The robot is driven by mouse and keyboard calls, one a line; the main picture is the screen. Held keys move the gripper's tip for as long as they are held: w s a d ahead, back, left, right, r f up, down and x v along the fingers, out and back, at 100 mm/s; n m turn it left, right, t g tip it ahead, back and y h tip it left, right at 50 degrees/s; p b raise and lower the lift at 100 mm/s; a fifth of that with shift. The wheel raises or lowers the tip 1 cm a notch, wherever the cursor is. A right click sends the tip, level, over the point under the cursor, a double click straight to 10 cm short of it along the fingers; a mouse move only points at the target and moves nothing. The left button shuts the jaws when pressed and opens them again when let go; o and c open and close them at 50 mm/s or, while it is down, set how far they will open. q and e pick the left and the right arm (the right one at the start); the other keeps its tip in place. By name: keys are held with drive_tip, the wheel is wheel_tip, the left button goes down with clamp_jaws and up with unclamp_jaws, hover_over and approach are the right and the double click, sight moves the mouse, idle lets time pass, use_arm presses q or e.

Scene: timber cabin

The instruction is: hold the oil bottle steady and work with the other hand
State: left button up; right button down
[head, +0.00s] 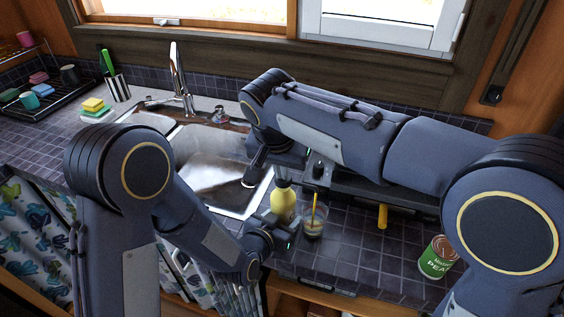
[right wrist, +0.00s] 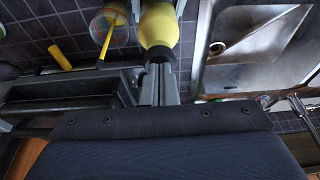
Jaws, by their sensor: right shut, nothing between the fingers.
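The oil bottle (head: 284,205) is yellow with a dark cap and stands upright on the dark tiled counter. It also shows at the top of the right wrist view (right wrist: 158,27). My left gripper (head: 277,224) is at the near side of the bottle's lower body. Whether its fingers are closed on the bottle is hidden. My right gripper (head: 281,173) is shut and empty, close behind the bottle's cap. In the right wrist view its closed fingers (right wrist: 166,70) are right by the cap; I cannot tell whether they touch it.
A glass (head: 314,222) with a yellow stick stands just right of the bottle. A green can (head: 437,257) stands farther right, and a yellow handle (head: 383,216) juts from a dark appliance. The steel sink (head: 207,165) is to the left. Sponges (head: 94,106) lie beyond it.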

drive_tip(key=shift+f, duration=0.2)
drive_tip(key=shift+r, duration=0.5)
drive_tip(key=d+v, duration=0.1)
drive_tip(key=v, duration=1.2)
drive_tip(key=shift+w+a+r, duration=0.3)
drive_tip(key=shift+w+a, duration=0.1)
idle(1.1)
use_arm(q)
drive_tip(key=o, duration=1.4)
